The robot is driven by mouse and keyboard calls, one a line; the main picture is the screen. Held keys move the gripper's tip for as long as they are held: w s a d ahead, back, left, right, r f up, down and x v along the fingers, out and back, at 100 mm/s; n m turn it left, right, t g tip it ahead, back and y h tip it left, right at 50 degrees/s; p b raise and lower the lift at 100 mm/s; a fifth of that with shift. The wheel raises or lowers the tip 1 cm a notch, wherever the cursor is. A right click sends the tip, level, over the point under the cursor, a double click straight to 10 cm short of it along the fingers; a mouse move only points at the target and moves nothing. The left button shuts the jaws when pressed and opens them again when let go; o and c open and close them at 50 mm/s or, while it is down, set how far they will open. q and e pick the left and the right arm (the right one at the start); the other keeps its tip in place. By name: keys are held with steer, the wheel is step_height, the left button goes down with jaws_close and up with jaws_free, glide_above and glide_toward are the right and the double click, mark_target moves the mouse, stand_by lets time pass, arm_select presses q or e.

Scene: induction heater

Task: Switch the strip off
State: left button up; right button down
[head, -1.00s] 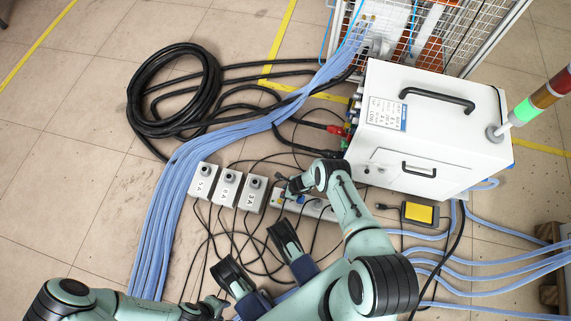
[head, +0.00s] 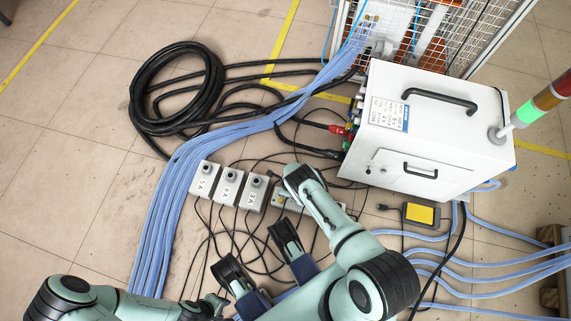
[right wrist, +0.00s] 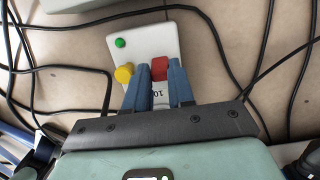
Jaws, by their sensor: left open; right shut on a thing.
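The power strip (head: 279,201) lies on the floor, mostly covered by my right arm in the head view. In the right wrist view the white strip (right wrist: 140,42) shows a green lamp (right wrist: 120,43), a yellow knob (right wrist: 124,74) and a red switch (right wrist: 160,67). My right gripper (right wrist: 160,72) has its two blue fingers on either side of the red switch and appears shut on it. A label on the strip shows between the fingers. Whether the switch is on or off cannot be told. My left gripper (head: 256,249) is open and empty, left of and below the strip.
Several grey socket boxes (head: 230,186) stand left of the strip, with thin black cables around them. A white heater cabinet (head: 440,125) stands at the upper right. A yellow pedal (head: 420,213) lies right of the strip. Blue hoses (head: 165,220) run down the left.

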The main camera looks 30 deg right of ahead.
steer(key=shift+w+a+f+g+h, duration=0.2)
steer(key=shift+w+g+h, duration=0.15)
steer(key=shift+g+h, duration=0.35)
steer(key=shift+w+a+r+g+h, duration=0.1)
steer(key=shift+g+h, duration=0.2)
steer(key=shift+g, duration=0.2)
steer(key=c, duration=1.2)
jaws_free()
steer(key=shift+r, duration=0.1)
steer(key=shift+c, duration=0.2)
arm_select(q)
steer(key=w+d+r+t+p, duration=0.2)
steer(key=w+r+t+p, duration=0.2)
steer(key=w+r+p, duration=0.3)
steer(key=w+r, duration=0.2)
steer(key=w, duration=0.3)
steer(key=shift+r+m, duration=0.35)
steer(key=shift+m, duration=0.05)
arm_select(e)
step_height(320, 180, up, 13)
steer(key=w+a, duration=0.1)
steer(key=shift+r, duration=0.15)
